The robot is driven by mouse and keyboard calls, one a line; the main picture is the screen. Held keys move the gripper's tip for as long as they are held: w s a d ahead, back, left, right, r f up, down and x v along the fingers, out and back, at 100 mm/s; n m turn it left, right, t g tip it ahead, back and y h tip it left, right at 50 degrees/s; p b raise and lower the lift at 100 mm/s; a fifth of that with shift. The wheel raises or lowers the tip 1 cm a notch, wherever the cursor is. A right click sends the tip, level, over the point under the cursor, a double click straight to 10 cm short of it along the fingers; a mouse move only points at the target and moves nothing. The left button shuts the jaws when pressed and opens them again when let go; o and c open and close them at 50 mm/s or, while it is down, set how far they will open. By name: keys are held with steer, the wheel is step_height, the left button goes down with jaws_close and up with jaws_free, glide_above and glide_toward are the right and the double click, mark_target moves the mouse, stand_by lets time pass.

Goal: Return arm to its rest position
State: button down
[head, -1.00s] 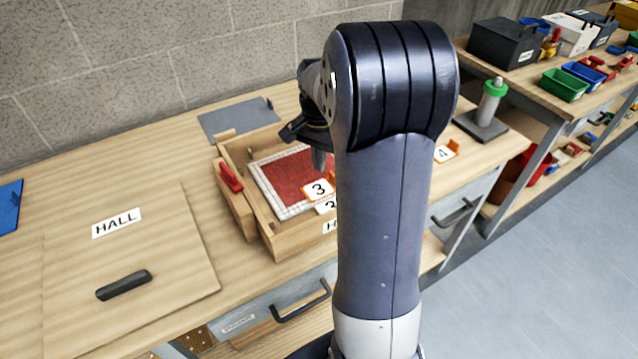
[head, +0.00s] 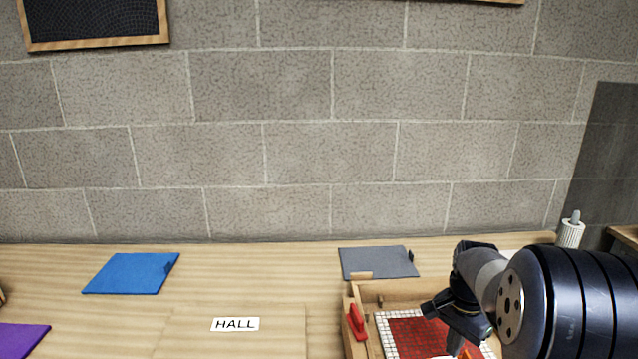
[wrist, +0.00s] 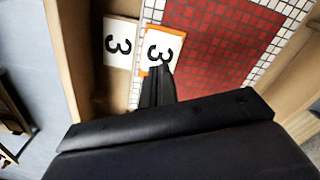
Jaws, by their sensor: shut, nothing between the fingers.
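My gripper (head: 456,345) is at the lower right of the head view, on my bent arm, over the wooden tray (head: 367,292) that holds a red mosaic panel (head: 415,335) with a white tile border. In the wrist view my gripper (wrist: 160,72) is shut and empty, its tips in front of an orange-edged card marked 3 (wrist: 158,48). A second white card marked 3 (wrist: 119,42) is beside it on the tray's wooden edge. I cannot tell whether the fingertips touch the card.
A red clamp (head: 356,322) is on the tray's left side. A grey plate (head: 378,262) lies behind the tray. The HALL board (head: 270,340), a blue plate (head: 131,273) and a purple plate (head: 20,338) lie to the left. A stone wall (head: 300,150) closes off the back.

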steer(key=shift+f+b, duration=1.5)
steer(key=shift+f, duration=0.75)
steer(key=shift+r, duration=0.1)
